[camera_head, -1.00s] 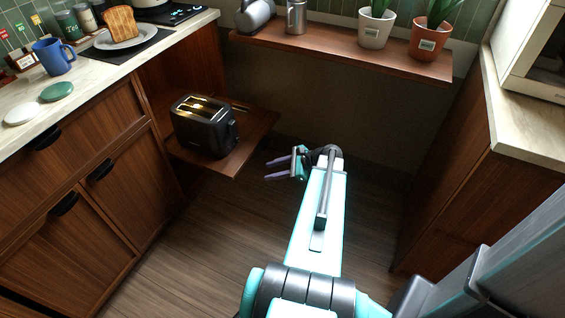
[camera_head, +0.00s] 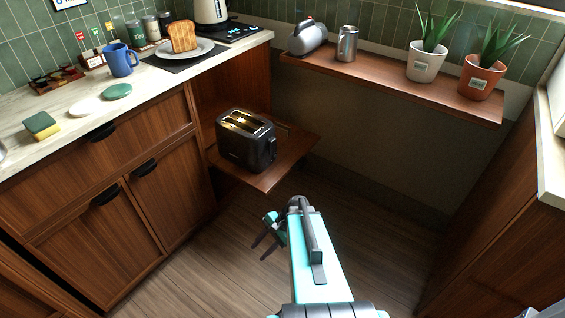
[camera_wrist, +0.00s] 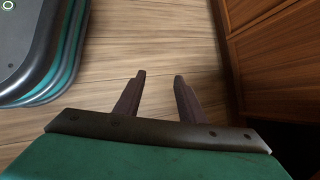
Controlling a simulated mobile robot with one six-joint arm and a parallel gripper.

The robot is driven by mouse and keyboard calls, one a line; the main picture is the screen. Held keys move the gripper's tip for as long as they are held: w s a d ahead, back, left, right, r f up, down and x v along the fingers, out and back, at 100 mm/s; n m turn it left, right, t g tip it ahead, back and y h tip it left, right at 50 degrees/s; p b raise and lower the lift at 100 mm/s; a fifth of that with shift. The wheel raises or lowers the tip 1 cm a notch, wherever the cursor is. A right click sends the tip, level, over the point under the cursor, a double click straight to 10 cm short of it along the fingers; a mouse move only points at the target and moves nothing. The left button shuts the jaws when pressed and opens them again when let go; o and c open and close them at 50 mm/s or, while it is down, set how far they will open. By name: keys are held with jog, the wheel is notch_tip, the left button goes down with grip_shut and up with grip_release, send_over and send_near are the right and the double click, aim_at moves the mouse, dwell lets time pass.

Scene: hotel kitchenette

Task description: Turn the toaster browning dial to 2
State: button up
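The black toaster (camera_head: 246,141) stands on a low wooden pull-out shelf (camera_head: 271,177) in the head view. Its two top slots glow yellowish. Small controls show on its right end (camera_head: 270,150), too small to read a dial number. My gripper (camera_head: 262,250) is below and in front of the shelf, apart from the toaster, and points downward. In the wrist view my gripper (camera_wrist: 158,76) has its two dark fingers spread with only floor between them. The toaster is not in the wrist view.
A counter (camera_head: 165,77) at the left holds a blue mug (camera_head: 121,61), a plate with toast (camera_head: 182,38) and a sponge (camera_head: 41,125). A wall shelf (camera_head: 400,86) carries a kettle, a canister and two potted plants. Wooden cabinets flank open floor (camera_head: 215,270).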

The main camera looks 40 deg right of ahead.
jog(key=s+a+f+n+g+h, duration=0.3)
jog(key=s+a+f+n, duration=0.2)
jog(key=s+a+n, duration=0.2)
jog(key=s+a+f+n+g+h, duration=0.3)
jog(key=s+a+f+n+h, duration=0.1)
jog(key=s+a+n, duration=0.4)
jog(key=shift+s+a+f+n+g, duration=0.25)
jog(key=shift+a+f+n+g, duration=0.2)
jog(key=shift+a+n, duration=0.65)
jog(key=shift+d+n, duration=0.3)
jog(key=shift+c, duration=0.6)
jog(key=shift+a, duration=0.2)
